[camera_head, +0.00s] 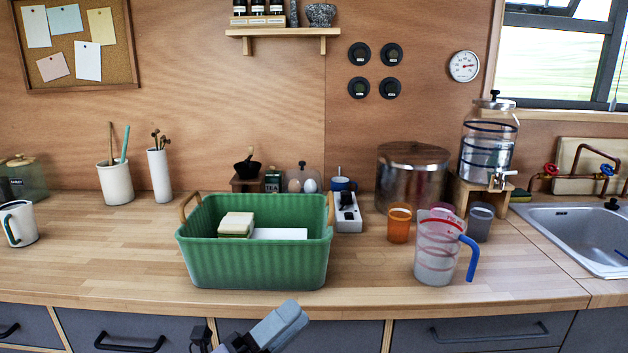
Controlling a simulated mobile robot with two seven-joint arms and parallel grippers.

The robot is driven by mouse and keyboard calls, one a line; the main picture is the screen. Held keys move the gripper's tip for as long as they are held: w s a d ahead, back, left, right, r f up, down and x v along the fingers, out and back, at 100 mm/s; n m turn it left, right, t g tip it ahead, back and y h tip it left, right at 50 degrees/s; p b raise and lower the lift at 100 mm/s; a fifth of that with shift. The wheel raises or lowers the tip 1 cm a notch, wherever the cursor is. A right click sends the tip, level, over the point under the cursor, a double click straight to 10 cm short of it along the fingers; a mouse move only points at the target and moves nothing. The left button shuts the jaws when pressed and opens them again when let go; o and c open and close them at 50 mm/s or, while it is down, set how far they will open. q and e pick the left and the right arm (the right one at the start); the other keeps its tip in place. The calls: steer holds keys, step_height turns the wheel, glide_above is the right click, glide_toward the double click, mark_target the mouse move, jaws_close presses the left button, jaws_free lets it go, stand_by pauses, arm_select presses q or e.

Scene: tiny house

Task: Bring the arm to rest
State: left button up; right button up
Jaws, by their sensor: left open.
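My left gripper (273,328) shows at the bottom middle of the head view, in front of the drawers and below the counter's front edge. It is open, and I see nothing held in it. Most of the left arm lies below the picture. My right gripper is not in view. The wooden counter (110,260) runs across the view. A green ribbed basket (255,262) stands on it just beyond the left gripper, apart from it. The basket holds a cream-coloured block (237,224) and a flat white item (279,234).
A measuring jug (436,262) with a blue handle stands right of the basket, with an orange cup (399,224) behind it. A white mug (18,224) is at far left. A sink (575,235) is at right. Drawer handles (130,344) stick out below the counter.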

arm_select(q)
steer(key=s+a+f+n+t+y, duration=0.2)
steer(key=a+f+n+y, duration=0.2)
steer(key=f+n+y, duration=0.4)
steer(key=s+a+f+n+t+y, duration=0.1)
steer(key=a+f+n+t+y, duration=0.1)
steer(key=a+f+n+y, duration=0.65)
steer(key=s+a+f+n+g, duration=0.4)
steer(key=s+f+n+g, duration=0.2)
steer(key=s+f+n, duration=0.7)
steer(key=shift+s+n+y, duration=0.35)
steer(key=shift+s+n, duration=0.1)
steer(key=shift+s, duration=0.6)
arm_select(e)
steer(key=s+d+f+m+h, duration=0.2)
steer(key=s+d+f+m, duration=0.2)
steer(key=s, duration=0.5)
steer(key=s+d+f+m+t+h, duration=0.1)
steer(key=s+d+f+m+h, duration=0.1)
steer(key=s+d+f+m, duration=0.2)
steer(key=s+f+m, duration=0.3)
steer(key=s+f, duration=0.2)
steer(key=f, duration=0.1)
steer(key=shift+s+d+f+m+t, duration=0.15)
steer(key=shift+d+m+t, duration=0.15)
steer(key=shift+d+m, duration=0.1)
arm_select(q)
steer(key=shift+f, duration=0.1)
